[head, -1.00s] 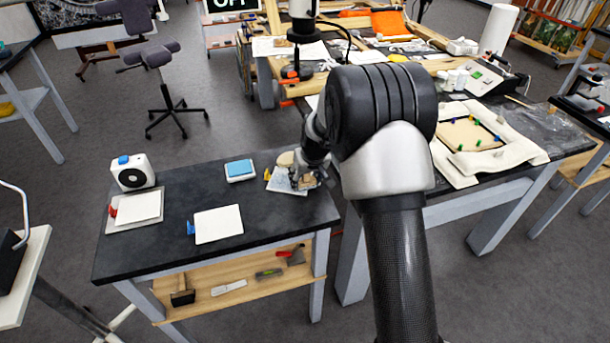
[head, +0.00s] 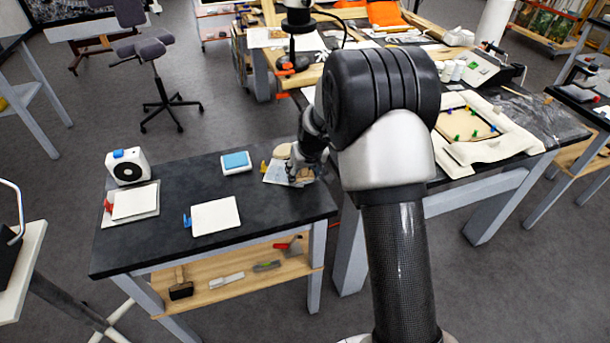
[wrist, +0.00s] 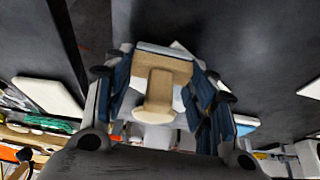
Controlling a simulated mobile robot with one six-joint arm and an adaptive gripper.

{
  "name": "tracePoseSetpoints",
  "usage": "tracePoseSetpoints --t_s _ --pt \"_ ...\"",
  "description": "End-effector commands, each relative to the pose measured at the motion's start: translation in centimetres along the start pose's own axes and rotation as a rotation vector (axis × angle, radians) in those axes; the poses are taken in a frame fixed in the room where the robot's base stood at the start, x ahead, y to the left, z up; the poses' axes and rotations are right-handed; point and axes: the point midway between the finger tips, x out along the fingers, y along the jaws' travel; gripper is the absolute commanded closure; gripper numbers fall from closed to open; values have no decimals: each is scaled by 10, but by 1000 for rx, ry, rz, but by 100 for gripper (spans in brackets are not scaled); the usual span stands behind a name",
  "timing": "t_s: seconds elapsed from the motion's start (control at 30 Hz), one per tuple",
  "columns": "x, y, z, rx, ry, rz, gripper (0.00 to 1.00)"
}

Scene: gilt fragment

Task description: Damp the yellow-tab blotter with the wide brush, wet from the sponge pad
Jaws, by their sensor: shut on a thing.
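My gripper (head: 303,174) is over the right end of the dark table in the head view. In the wrist view my gripper (wrist: 160,88) is shut on the wide brush (wrist: 160,75), which has a wooden body, a rounded handle and a pale metal band. The yellow-tab blotter (head: 273,174) lies beneath, its yellow tab at the left; gripper and brush hide part of it. Whether the bristles touch it cannot be told. The sponge pad (head: 236,161), blue in a white tray, lies left of the blotter.
The blue-tab blotter (head: 215,216) and red-tab blotter (head: 134,202) lie further left. A white box with a round dark front (head: 127,167) stands at the back left. A larger workbench (head: 540,118) stands at right.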

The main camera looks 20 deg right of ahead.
Motion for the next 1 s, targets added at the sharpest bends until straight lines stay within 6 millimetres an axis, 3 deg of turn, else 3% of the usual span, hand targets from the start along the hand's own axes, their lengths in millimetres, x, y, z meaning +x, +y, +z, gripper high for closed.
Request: tracePoseSetpoints --t_s 0.7,1.0 --pt "19 5 -43 0 -1 0 68" --pt "22 5 -47 0 -2 0 68"
